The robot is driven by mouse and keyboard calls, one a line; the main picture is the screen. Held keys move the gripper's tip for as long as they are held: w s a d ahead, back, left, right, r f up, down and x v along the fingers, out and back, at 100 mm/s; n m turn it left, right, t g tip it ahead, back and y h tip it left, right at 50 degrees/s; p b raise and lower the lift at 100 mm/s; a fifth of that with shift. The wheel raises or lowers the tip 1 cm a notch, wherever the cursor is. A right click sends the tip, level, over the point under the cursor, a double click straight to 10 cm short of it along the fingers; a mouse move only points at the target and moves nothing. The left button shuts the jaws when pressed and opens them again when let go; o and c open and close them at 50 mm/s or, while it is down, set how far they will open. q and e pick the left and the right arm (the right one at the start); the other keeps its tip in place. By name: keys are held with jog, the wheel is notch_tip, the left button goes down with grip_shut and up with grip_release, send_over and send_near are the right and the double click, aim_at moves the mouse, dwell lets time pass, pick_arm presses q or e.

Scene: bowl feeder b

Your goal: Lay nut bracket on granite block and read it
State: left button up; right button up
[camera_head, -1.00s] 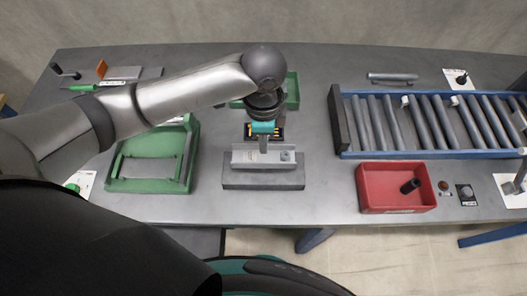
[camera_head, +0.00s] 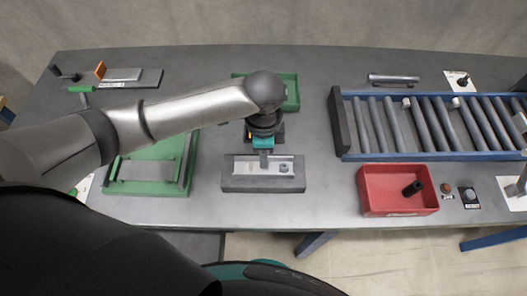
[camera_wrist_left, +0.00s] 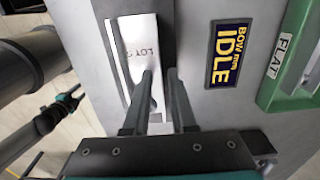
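The nut bracket (camera_head: 281,168) is a pale metal angle piece with a small round nut on its right part. It lies low over the dark grey granite block (camera_head: 235,186) and looks to rest on it; a thin gap cannot be ruled out. My left gripper (camera_head: 264,156) points down at the bracket's rear edge. In the left wrist view its fingers (camera_wrist_left: 160,78) straddle the edge of the bracket (camera_wrist_left: 133,55), which bears "LOT" lettering partly hidden by a finger. It looks shut on that edge. A display (camera_wrist_left: 230,55) beside the block reads "BOW mm IDLE".
A green tray (camera_head: 150,190) stands to the left, and another green tray (camera_head: 290,90), behind my arm, carries a "FLAT" label in the wrist view. A red bin (camera_head: 395,205) with a dark cylinder and a blue-framed roller conveyor (camera_head: 430,157) stand to the right.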

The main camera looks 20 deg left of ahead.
pick_arm(q)
jog(key=shift+o, duration=0.5)
jog(key=shift+r, duration=0.1)
notch_tip(320, 180, up, 12)
jog(key=p, duration=0.2)
pick_arm(e)
notch_tip(320, 180, up, 2)
jog(key=shift+r, duration=0.25)
pick_arm(q)
jog(key=shift+r, duration=0.1)
dwell(0.5)
